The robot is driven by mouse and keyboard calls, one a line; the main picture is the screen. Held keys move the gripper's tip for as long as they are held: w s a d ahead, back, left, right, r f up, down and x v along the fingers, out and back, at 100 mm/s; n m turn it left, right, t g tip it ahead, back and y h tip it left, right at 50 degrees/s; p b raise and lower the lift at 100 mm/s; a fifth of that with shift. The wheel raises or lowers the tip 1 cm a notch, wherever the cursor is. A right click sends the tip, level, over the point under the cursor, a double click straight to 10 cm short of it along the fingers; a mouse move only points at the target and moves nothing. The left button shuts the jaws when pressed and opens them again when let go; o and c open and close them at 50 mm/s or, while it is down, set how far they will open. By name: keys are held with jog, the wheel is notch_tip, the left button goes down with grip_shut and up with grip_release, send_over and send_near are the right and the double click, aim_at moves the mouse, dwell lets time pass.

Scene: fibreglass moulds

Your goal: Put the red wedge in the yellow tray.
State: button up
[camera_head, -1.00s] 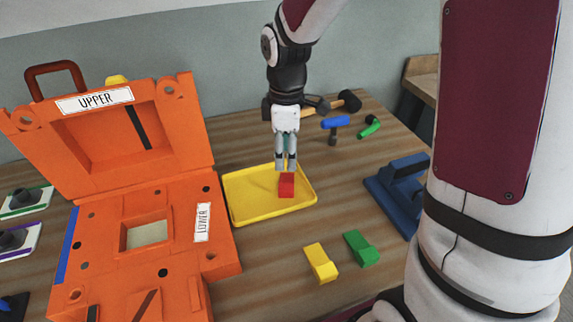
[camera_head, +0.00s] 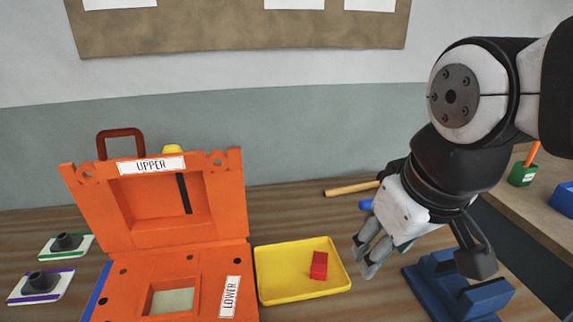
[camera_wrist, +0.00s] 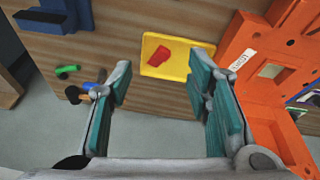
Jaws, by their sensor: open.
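The red wedge (camera_head: 319,265) lies inside the yellow tray (camera_head: 276,287), toward its right side. In the wrist view the red wedge (camera_wrist: 160,56) also lies within the yellow tray (camera_wrist: 177,70), apart from my fingers. My gripper (camera_head: 364,260) is open and empty, to the right of the tray and raised above the table. In the wrist view my gripper (camera_wrist: 160,80) has its two teal-padded fingers wide apart with nothing between them.
The orange mould (camera_head: 215,257) with its raised upper half stands left of the tray. A blue fixture (camera_head: 440,285) stands right of my gripper. A hammer handle (camera_head: 350,188) lies behind. Small plates with black knobs (camera_head: 66,242) are at far left.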

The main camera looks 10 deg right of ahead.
jog(key=s+m, duration=0.2)
jog(key=s, duration=0.1)
jog(key=shift+s+t, duration=0.1)
jog(key=shift+t, duration=0.2)
jog(key=shift+c, duration=0.2)
dwell(0.9)
